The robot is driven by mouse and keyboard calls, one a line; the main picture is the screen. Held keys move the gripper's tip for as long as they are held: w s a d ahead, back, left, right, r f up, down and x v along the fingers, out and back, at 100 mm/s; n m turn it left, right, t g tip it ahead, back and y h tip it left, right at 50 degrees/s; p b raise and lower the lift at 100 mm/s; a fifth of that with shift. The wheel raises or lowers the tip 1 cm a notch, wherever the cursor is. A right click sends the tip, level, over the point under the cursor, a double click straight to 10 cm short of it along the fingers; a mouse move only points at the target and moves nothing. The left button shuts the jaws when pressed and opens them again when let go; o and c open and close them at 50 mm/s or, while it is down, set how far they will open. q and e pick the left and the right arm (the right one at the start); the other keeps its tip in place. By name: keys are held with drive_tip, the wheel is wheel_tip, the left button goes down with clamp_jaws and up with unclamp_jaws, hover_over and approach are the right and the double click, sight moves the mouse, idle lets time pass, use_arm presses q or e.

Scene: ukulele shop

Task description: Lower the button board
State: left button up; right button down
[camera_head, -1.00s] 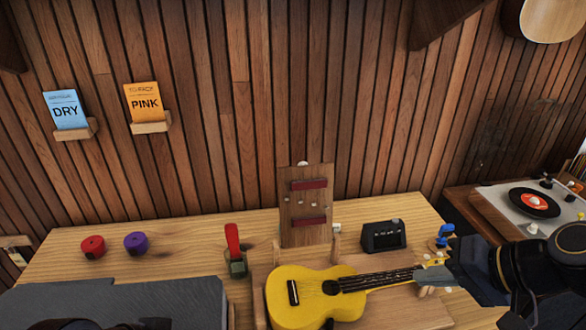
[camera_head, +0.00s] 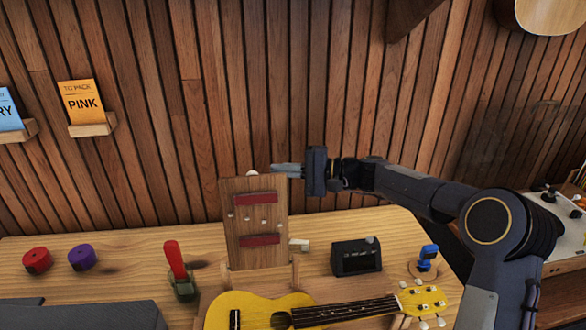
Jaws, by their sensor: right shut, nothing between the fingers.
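The button board (camera_head: 256,216) is an upright wooden panel behind the ukulele. It has two dark red strips, several small pale buttons between them, and a white knob (camera_head: 252,173) at its top edge. My right gripper (camera_head: 277,168) is shut and empty. Its fingertips point left, at the top right of the board, close to the white knob; I cannot tell whether they touch. The yellow ukulele (camera_head: 250,312) lies in front of the board. My left gripper is not in view.
A red-handled clamp (camera_head: 176,262) stands left of the board. A small black box (camera_head: 356,257) and a blue clip-like item (camera_head: 427,258) stand to the right. Red (camera_head: 37,260) and purple (camera_head: 82,257) rolls lie at left. A record player (camera_head: 545,222) is at far right.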

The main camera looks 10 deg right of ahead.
sight(264, 175)
drive_tip(key=a, duration=0.1)
drive_tip(key=s+a+p, duration=0.1)
drive_tip(key=a, duration=0.1)
drive_tip(key=s+a, duration=0.1)
drive_tip(key=shift+s+a+r, duration=0.15)
drive_tip(key=shift+a+r, duration=0.05)
drive_tip(key=shift+a, duration=0.1)
